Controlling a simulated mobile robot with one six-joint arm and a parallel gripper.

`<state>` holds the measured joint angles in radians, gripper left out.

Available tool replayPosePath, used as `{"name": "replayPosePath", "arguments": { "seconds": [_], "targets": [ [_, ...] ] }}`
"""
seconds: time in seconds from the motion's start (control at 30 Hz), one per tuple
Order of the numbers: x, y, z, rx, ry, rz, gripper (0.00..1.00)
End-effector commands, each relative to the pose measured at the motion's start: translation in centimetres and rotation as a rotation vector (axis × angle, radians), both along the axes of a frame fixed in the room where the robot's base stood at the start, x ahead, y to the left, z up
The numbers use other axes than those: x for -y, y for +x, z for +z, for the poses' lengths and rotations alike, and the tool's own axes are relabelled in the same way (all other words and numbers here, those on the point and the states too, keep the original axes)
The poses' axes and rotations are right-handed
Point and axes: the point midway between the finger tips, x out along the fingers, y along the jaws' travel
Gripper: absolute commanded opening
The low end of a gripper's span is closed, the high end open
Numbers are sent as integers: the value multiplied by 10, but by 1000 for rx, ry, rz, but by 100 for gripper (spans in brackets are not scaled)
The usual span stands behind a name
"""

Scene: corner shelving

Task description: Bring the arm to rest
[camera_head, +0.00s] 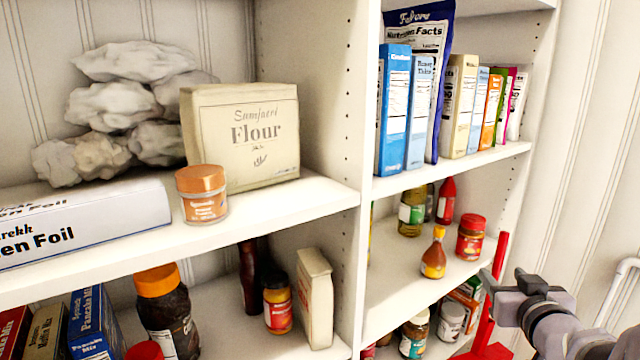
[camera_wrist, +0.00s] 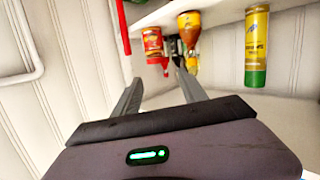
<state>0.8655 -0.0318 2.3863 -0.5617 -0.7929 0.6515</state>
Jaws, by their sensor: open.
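My gripper (camera_head: 491,296) is at the lower right in the head view, in front of the right-hand shelves. In the wrist view its two grey fingers (camera_wrist: 160,80) stand apart, with nothing between them. The dark gripper body fills the bottom of that view. The arm behind it runs off toward the lower right corner of the head view.
The right-hand shelf holds a red-lidded jar (camera_head: 471,238) and a sauce bottle (camera_head: 434,254). A yellow bottle (camera_wrist: 257,45) appears upside down in the wrist view. A red upright bar (camera_head: 500,256) stands near the gripper. White panelled wall (camera_head: 585,150) lies right.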

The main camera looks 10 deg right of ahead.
Motion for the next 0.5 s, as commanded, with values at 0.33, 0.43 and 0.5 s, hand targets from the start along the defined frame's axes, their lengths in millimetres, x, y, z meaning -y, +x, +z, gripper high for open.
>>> {"name": "replayPosePath", "arguments": {
  "seconds": [0.33,0.43,0.5],
  "targets": [
    [-236,-89,-94,-463,474,-2,50],
    [-295,-130,-114,-599,585,98,50],
    [-321,-151,-120,-665,635,150,50]
  ]
}}
